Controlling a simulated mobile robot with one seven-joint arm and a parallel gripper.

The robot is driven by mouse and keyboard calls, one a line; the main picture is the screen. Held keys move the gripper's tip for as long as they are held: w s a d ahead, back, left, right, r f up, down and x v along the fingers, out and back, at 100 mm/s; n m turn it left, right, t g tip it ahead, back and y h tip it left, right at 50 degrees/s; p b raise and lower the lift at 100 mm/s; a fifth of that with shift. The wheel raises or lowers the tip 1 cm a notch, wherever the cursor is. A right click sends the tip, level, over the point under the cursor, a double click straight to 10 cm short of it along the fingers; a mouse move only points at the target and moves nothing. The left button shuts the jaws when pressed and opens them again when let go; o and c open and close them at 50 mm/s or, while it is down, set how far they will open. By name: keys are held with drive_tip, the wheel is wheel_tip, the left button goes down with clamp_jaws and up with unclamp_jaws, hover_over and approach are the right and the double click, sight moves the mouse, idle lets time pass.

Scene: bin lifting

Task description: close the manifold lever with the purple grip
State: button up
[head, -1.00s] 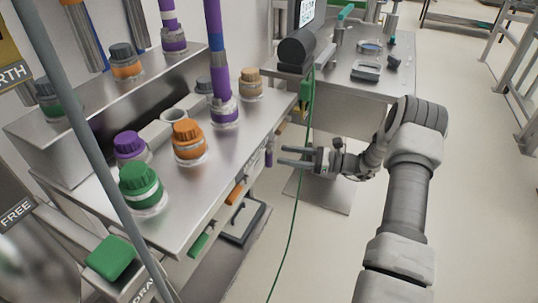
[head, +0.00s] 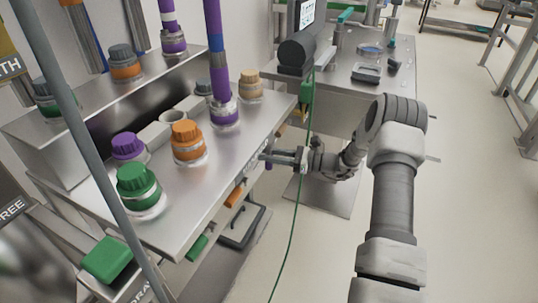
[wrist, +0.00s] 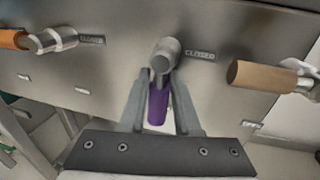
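The manifold lever with the purple grip (wrist: 157,104) hangs from a metal pivot (wrist: 166,55) on the steel front panel in the wrist view. The grip points down in that picture, with a CLOSED label to the right of the pivot. My gripper (wrist: 157,90) has one finger on each side of the grip. The fingers are apart, with narrow gaps beside the grip. In the head view my gripper (head: 271,157) is at the bench's front edge, and the purple grip is mostly hidden there by the fingers.
In the wrist view an orange-grip lever (wrist: 14,39) is at the left and a tan-grip lever (wrist: 262,75) at the right, both roughly sideways. A green grip (head: 197,248) is nearer in the head view. Capped bottles (head: 188,143) stand on the bench. A green cable (head: 293,215) hangs nearby.

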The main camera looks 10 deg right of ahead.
clamp_jaws()
idle(0.9)
drive_tip(key=shift+m+p, duration=0.3)
drive_tip(key=m+p, duration=0.1)
drive_tip(key=m, duration=0.1)
drive_tip(key=s+m+p, duration=0.1)
drive_tip(key=shift+a+r+m+t+p, duration=0.2)
drive_tip(key=shift+a+m+t+p, duration=0.1)
drive_tip(key=shift+m+p, duration=0.1)
drive_tip(key=shift+s+a+r+m+t+p, duration=0.4)
drive_tip(key=shift+m+p, duration=0.8)
drive_tip(key=shift+m, duration=1.4)
drive_tip(key=shift+s+r+m+t+p, duration=0.1)
drive_tip(key=shift+r+m+t+p, duration=0.3)
drive_tip(key=shift+m+t+p, duration=1.45)
drive_tip(key=shift+s+a+r+m+g+p, duration=0.25)
drive_tip(key=shift+r+m+g+p, duration=0.3)
drive_tip(key=shift+m, duration=2.8)
drive_tip(key=shift+f, duration=0.15)
